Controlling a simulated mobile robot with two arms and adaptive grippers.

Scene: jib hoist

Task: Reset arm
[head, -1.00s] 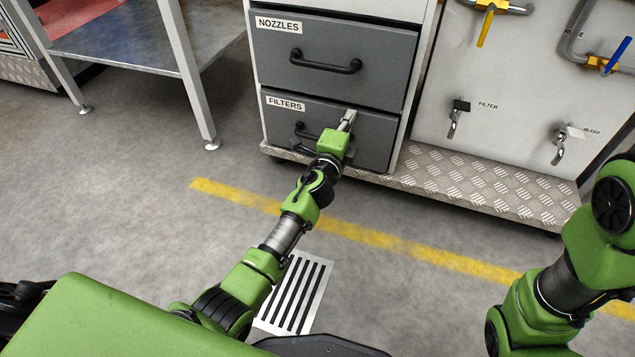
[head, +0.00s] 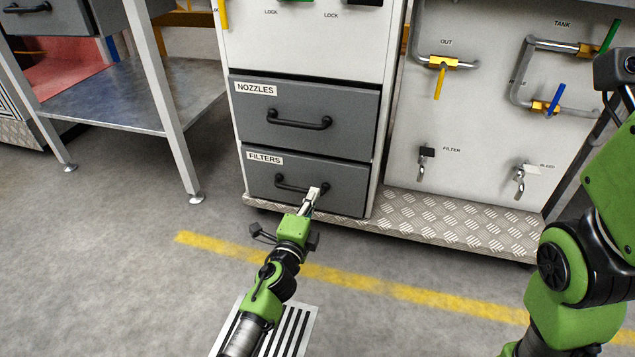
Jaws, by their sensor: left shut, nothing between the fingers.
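My left gripper (head: 312,197) is in front of the lower grey drawer, labelled FILTERS (head: 342,196). It is shut and empty. Its tip overlaps the right end of that drawer's black handle (head: 291,187) in the picture; I cannot tell whether they touch. The drawer looks closed. My right arm rises along the right edge of the head view; its gripper is not in view.
The NOZZLES drawer (head: 303,119) above is closed. A valve panel (head: 480,115) with pipes and taps stands to the right, over a tread-plate step (head: 450,221). A metal table (head: 135,92) stands at left. The floor between has a yellow line (head: 385,286).

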